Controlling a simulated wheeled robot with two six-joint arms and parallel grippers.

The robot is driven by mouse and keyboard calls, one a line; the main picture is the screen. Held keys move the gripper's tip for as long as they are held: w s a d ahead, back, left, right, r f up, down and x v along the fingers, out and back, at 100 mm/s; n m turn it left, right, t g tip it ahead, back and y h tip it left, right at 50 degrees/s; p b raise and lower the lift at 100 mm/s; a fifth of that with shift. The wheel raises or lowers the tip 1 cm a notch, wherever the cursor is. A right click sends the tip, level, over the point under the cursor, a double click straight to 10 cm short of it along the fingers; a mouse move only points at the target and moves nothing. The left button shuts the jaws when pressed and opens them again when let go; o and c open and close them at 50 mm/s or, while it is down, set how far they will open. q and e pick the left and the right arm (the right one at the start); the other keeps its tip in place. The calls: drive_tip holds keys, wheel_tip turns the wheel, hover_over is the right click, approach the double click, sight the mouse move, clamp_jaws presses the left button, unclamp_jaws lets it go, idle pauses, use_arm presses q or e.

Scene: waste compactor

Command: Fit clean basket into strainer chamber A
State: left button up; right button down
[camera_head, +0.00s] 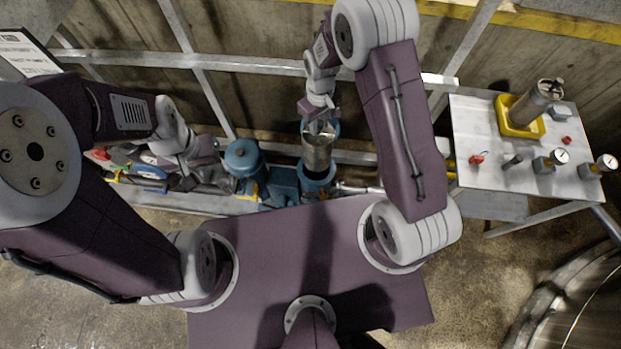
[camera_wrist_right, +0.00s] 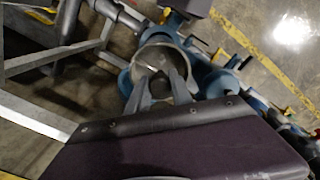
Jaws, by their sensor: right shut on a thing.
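A metal cylindrical basket (camera_head: 317,152) stands upright in the head view, directly over a blue open strainer chamber (camera_head: 317,187). Its lower end meets the chamber's mouth; how deep it sits is hard to tell. My right gripper (camera_head: 320,124) is shut on the basket's top. The right wrist view shows the basket's round rim (camera_wrist_right: 161,55) with my right gripper (camera_wrist_right: 160,84) at it and blue chamber parts around it. A closed blue chamber (camera_head: 242,157) stands to the left. My left gripper (camera_head: 188,178) is over the left bench, its jaw opening unclear.
A metal table (camera_head: 510,190) at the right holds a yellow tray (camera_head: 519,127) with another metal cylinder (camera_head: 536,103), plus gauges and small red parts. Metal frame rails (camera_head: 250,63) run behind the chambers. Several coloured items lie on the bench (camera_head: 180,199) at the left.

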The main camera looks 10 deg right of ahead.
drive_tip(key=shift+w+a, duration=0.1)
drive_tip(key=shift+a, duration=0.05)
wheel_tip(320, 180, down, 24)
drive_tip(key=b, duration=1.9)
drive_tip(key=shift+r, duration=0.1)
wheel_tip(320, 180, down, 4)
drive_tip(key=b, duration=0.4)
drive_tip(key=c, duration=1.6)
unclamp_jaws()
drive_tip(key=shift+f, duration=0.25)
drive_tip(key=o, duration=0.5)
drive_tip(key=shift+c, duration=0.2)
